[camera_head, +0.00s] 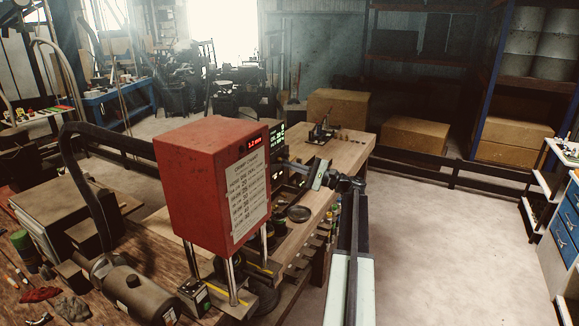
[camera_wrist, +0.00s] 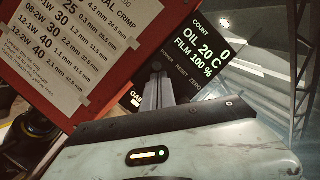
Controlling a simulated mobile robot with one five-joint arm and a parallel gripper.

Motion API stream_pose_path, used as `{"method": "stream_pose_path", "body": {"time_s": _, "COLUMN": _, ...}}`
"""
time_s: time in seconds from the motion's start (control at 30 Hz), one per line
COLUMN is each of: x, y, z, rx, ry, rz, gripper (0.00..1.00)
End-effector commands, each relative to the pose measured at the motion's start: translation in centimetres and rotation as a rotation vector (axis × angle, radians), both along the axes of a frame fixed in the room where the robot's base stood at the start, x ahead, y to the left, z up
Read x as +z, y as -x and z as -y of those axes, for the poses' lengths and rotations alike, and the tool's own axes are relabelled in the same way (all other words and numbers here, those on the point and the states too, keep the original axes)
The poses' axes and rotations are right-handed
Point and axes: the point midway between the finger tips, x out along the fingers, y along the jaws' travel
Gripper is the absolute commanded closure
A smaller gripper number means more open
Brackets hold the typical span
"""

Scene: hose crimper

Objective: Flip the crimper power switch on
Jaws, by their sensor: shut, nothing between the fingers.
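The crimper is a red box (camera_head: 190,185) on metal posts at the bench; its red side with a crimp chart also shows in the wrist view (camera_wrist: 130,75). Its black control panel (camera_wrist: 205,55) reads count 0, oil 20 C and film 100 %, with small POWER, RESET and ZERO labels below. My gripper (camera_wrist: 157,72) is shut and empty, its fingertips in front of the panel's lower left, near the POWER label. I cannot make out the switch itself; the fingers may hide it. In the head view my gripper (camera_head: 292,164) reaches left towards the panel.
A wooden bench (camera_head: 345,155) with small tools runs behind the crimper. A dark cylindrical motor (camera_head: 140,292) and a thick black hose (camera_head: 85,180) are on the left. Cardboard boxes (camera_head: 415,140) stand at the back. The floor (camera_head: 440,240) on the right is clear.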

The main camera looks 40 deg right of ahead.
Motion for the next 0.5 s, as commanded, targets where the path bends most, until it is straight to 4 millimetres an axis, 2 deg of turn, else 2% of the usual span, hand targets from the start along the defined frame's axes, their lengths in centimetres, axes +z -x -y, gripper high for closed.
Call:
{"method": "stream_pose_path", "body": {"time_s": 0.17, "x": -0.9, "y": -0.3, "z": 0.9, "rx": 0.002, "ry": 0.0, "rz": 0.0, "gripper": 1.0}}
{"method": "stream_pose_path", "body": {"time_s": 0.3, "x": -2.8, "y": -0.9, "z": 3.3, "rx": 0.005, "ry": 0.0, "rz": 0.0, "gripper": 1.0}}
{"method": "stream_pose_path", "body": {"time_s": 0.37, "x": -1.7, "y": 0.6, "z": 4.0, "rx": 0.002, "ry": 0.0, "rz": 0.0, "gripper": 1.0}}
{"method": "stream_pose_path", "body": {"time_s": 0.5, "x": -0.9, "y": 3.7, "z": 5.6, "rx": 0.001, "ry": 0.0, "rz": 0.0, "gripper": 1.0}}
